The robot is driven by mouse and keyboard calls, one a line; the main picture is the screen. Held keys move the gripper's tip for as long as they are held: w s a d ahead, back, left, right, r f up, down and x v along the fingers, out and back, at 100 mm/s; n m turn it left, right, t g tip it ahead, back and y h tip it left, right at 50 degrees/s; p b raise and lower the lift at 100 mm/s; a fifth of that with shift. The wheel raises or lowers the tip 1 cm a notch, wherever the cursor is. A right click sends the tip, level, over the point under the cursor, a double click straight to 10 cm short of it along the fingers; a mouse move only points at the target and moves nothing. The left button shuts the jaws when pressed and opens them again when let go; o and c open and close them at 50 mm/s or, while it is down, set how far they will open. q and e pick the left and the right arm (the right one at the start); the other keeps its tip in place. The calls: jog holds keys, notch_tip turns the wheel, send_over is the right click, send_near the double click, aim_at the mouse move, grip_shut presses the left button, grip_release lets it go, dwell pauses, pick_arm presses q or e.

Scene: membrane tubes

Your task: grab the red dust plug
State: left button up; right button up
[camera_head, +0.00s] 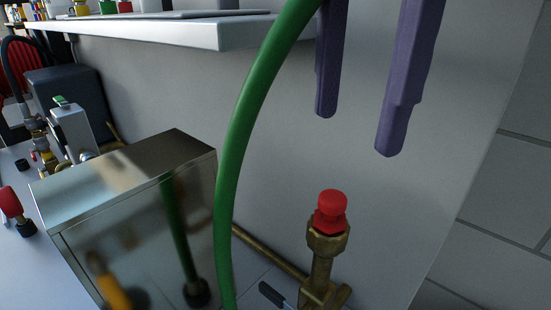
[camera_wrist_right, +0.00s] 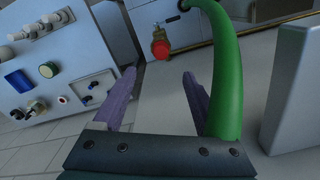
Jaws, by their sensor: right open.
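The red dust plug (camera_head: 331,211) sits upright on top of a brass fitting (camera_head: 321,262). It also shows in the right wrist view (camera_wrist_right: 160,46), beyond and between my fingertips. My right gripper (camera_head: 358,134) has two purple fingers, spread apart and empty. It hangs above the plug and a little to its right in the head view, not touching it. The fingers also show in the right wrist view (camera_wrist_right: 160,80). My left gripper is not in view.
A green hose (camera_head: 231,150) arches close to the left of the plug and past the right finger in the right wrist view. A shiny metal box (camera_head: 130,165) stands at left. A white shelf (camera_head: 190,35) juts out above. A wall is behind the plug.

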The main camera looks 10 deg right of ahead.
aim_at(333, 196)
notch_tip(333, 196, down, 3)
jog(key=shift+s+f+p, duration=0.15)
jog(key=shift+f+p, duration=0.05)
jog(key=shift+p, duration=0.5)
jog(key=f+p, duration=0.2)
jog(key=f, duration=0.1)
jog(key=a+f+p, duration=0.1)
jog(key=f, duration=0.1)
jog(key=shift+f, duration=0.4)
grip_shut()
